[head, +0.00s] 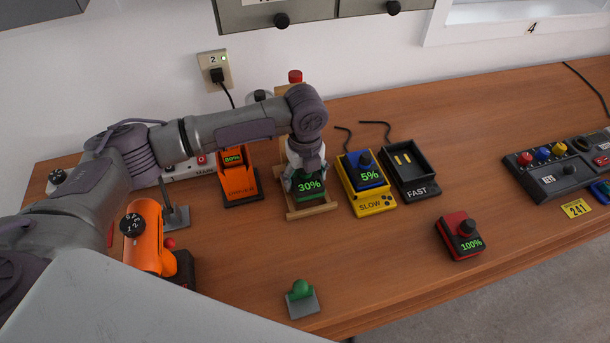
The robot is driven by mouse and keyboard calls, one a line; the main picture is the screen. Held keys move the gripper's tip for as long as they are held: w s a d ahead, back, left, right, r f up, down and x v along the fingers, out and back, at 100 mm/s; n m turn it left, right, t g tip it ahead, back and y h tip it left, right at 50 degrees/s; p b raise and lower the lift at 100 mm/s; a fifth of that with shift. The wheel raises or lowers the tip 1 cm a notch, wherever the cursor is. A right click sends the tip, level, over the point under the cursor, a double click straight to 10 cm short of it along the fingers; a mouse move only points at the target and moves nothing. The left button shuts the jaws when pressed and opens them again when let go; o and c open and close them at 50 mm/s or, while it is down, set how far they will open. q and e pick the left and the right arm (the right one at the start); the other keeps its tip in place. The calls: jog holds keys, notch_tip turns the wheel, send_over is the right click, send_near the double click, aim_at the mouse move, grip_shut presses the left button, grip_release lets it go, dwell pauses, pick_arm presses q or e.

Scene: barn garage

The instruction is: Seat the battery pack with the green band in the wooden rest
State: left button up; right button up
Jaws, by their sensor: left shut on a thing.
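The battery pack with the green band (309,186) shows "30%" on its front display. My left gripper (305,172) is shut on it from above, and its fingers cover the pack's upper part. The pack is upright at the wooden rest (311,211), whose front edge shows below it and whose tall back post rises behind my arm. I cannot tell whether the pack touches the rest's floor or hangs just above it. My right gripper is not in view.
An orange charger (239,184) stands left. A red 100% pack (460,236) and orange drill (147,239) are nearer. The front middle is mostly clear.

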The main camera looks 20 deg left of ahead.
aim_at(305, 186)
pick_arm(q)
jog(key=shift+r, duration=0.1)
dwell(0.6)
jog(key=shift+f+b, duration=0.5)
jog(key=shift+f, duration=0.9)
jog(key=shift+s+p, duration=0.1)
jog(key=shift+p, duration=0.3)
jog(key=shift+f, duration=0.15)
